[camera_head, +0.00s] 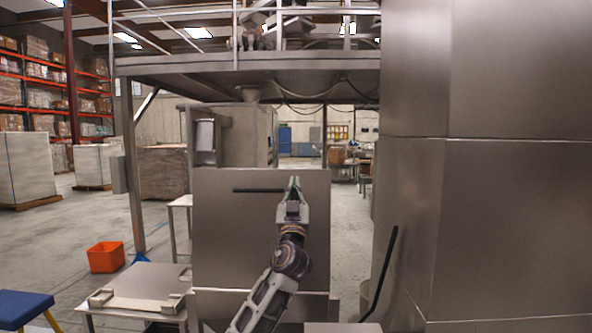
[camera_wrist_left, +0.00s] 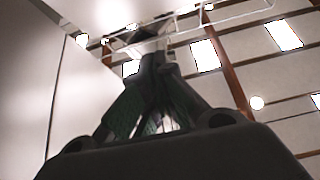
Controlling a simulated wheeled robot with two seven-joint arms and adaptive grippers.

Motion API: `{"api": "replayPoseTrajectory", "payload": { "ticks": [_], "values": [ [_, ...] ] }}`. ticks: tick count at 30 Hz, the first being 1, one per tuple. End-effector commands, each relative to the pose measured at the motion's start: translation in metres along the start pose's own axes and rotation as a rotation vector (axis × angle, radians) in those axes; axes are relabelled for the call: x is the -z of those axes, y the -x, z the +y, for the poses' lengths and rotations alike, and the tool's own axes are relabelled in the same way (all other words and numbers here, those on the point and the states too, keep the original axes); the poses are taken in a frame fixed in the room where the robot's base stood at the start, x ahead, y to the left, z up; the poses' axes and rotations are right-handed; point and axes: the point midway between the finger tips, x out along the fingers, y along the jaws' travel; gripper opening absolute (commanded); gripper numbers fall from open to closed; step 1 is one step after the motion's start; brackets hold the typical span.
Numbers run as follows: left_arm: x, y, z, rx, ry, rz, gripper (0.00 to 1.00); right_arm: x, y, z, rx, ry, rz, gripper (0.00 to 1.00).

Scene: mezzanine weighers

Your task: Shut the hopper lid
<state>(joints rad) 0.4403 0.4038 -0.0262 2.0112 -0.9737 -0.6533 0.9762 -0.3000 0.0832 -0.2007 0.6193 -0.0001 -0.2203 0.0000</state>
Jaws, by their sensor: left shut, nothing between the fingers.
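A flat grey metal panel (camera_head: 232,232) stands upright in front of me and looks like the raised hopper lid. A dark horizontal bar handle (camera_head: 255,190) runs across its upper part. My left gripper (camera_head: 294,182) points up in front of the panel, by the right end of the bar. Its fingers are shut and empty; whether they touch the panel cannot be told. In the left wrist view the closed fingers (camera_wrist_left: 155,95) point up toward the ceiling, with a pale smooth surface (camera_wrist_left: 85,85) at the left. My right gripper is not in view.
A tall metal cabinet (camera_head: 490,200) fills the right side, with a slanted black bar (camera_head: 381,270) before it. A low table (camera_head: 140,280), an orange bin (camera_head: 106,257) and a blue stool (camera_head: 22,306) stand at left. A mezzanine (camera_head: 200,65) spans above.

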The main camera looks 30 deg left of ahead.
Motion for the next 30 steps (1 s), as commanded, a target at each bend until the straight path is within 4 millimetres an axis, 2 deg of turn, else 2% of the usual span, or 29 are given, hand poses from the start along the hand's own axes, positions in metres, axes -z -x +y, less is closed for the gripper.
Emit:
{"api": "replayPoseTrajectory", "payload": {
  "ticks": [23, 30],
  "values": [
    [0.003, -0.081, 0.000, 0.001, -0.002, 0.001, 0.00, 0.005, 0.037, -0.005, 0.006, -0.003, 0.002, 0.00],
    [-0.014, -0.095, -0.001, 0.001, -0.003, 0.000, 0.00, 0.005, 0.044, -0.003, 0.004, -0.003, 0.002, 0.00]
  ]
}}
